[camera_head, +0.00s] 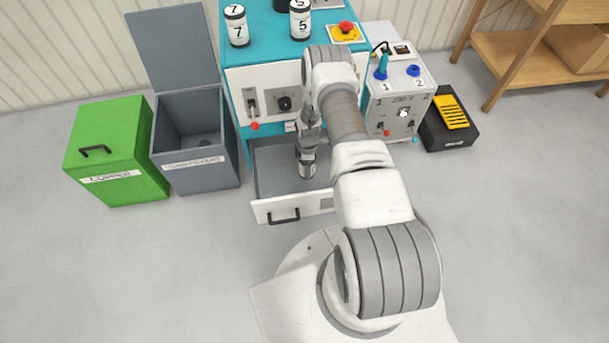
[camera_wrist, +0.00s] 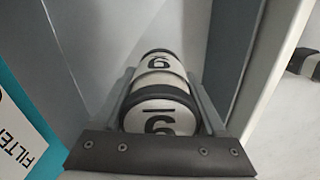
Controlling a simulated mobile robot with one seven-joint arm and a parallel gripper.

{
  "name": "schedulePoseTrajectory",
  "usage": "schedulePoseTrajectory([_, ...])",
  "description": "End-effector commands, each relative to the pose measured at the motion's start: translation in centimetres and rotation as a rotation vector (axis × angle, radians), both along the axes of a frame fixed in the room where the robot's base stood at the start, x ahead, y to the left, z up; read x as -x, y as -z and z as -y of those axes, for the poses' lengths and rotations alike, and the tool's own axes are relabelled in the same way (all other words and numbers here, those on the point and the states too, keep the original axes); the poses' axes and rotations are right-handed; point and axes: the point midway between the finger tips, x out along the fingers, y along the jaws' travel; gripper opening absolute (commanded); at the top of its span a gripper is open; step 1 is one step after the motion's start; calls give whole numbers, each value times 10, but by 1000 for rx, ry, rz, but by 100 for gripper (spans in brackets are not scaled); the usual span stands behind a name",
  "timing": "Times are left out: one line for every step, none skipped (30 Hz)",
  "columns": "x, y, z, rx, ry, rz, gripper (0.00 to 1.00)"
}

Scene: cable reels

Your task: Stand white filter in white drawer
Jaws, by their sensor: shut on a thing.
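The white drawer (camera_head: 268,210) is pulled open from the teal cabinet and has a black handle on its front. Its grey inside shows on both sides of the jaws in the wrist view (camera_wrist: 207,50). The white filter (camera_head: 307,171) has dark bands, and a digit reading as 6 or 9 shows on its end and side in the wrist view (camera_wrist: 158,84). My gripper (camera_head: 306,158) points down over the open drawer, shut on the filter. The filter appears upright within the drawer's outline. Whether its base touches the drawer floor is hidden.
A teal cabinet (camera_head: 241,100) carries bottles marked 7 and 5 and a red stop button (camera_head: 346,27). An open grey bin (camera_head: 193,158) and a green box (camera_head: 116,155) stand left. A power unit (camera_head: 401,100) stands right. The floor in front is mostly clear.

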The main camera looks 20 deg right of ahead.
Motion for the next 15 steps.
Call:
schedulePoseTrajectory([1,11,0,0,-3,1,2])
schedulePoseTrajectory([1,17,0,0,-4,0,2])
schedulePoseTrajectory([2,26,0,0,-5,-1,2])
schedulePoseTrajectory([1,32,0,0,-6,0,2])
schedulePoseTrajectory([2,38,0,0,-7,0,2])
schedulePoseTrajectory([1,45,0,0,-7,0,2])
schedulePoseTrajectory([1,50,0,0,-6,1,2])
schedulePoseTrajectory([1,54,0,0,-5,0,2])
schedulePoseTrajectory([1,59,0,0,-4,1,2])
schedulePoseTrajectory([0,61,0,1,-4,2,2])
schedulePoseTrajectory([0,62,0,1,-4,2,2])
schedulePoseTrajectory([0,64,0,0,-4,1,2])
schedulePoseTrajectory([1,66,0,0,-4,1,2])
schedulePoseTrajectory([1,68,0,0,-4,1,2])
schedulePoseTrajectory([1,73,0,0,-5,1,2])
